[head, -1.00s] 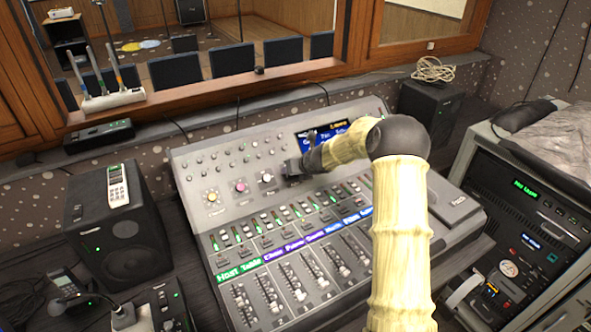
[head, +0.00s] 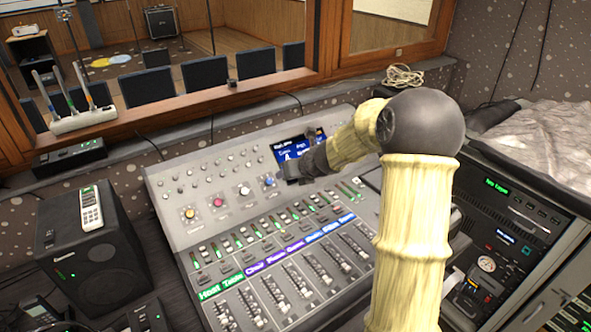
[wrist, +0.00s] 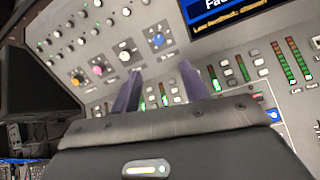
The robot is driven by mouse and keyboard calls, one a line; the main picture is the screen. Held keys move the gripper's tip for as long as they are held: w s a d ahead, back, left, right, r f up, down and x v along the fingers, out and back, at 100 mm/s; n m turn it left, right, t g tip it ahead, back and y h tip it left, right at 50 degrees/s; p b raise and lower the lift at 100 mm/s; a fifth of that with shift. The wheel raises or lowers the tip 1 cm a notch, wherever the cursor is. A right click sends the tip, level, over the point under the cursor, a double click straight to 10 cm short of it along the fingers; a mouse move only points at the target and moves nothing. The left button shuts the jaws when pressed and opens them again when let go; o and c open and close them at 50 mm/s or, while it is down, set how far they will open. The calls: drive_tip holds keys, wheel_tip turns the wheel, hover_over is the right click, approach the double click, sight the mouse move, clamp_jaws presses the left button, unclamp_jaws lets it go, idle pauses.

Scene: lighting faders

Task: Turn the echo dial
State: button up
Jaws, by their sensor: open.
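Four coloured dials sit in a row on the mixing console: yellow (head: 189,213), pink (head: 217,202), white (head: 244,191) and blue (head: 268,181). Their captions are too small to read, so I cannot tell which is the echo dial. In the wrist view the blue dial (wrist: 157,40) lies beyond the gap between my fingers, with the white dial (wrist: 124,57) to its left. My gripper (wrist: 160,84) is open with nothing between its fingers, apart from the dials. In the head view it is at the blue dial's right, its fingertips mostly hidden.
The console (head: 165,238) has rows of small knobs, lit buttons and labelled faders (head: 275,290) below the dials. A screen (head: 291,150) is partly behind my wrist. A speaker (head: 90,245) stands left, and a rack unit (head: 505,205) right.

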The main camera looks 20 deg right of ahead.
drive_tip(key=v, duration=0.3)
drive_tip(key=s+a+f+n+g+h+p, duration=0.1)
drive_tip(key=s+a+n+g, duration=0.1)
drive_tip(key=s+n, duration=1.2)
drive_tip(key=s+a+f+n+g+h+p, duration=0.1)
drive_tip(key=s+n+g, duration=0.3)
drive_tip(key=s+n, duration=1)
drive_tip(key=a+n+h, duration=0.1)
drive_tip(key=n, duration=0.5)
drive_tip(key=shift+a+f+n, duration=0.15)
drive_tip(key=shift+a+n, duration=0.15)
drive_tip(key=shift+a, duration=0.05)
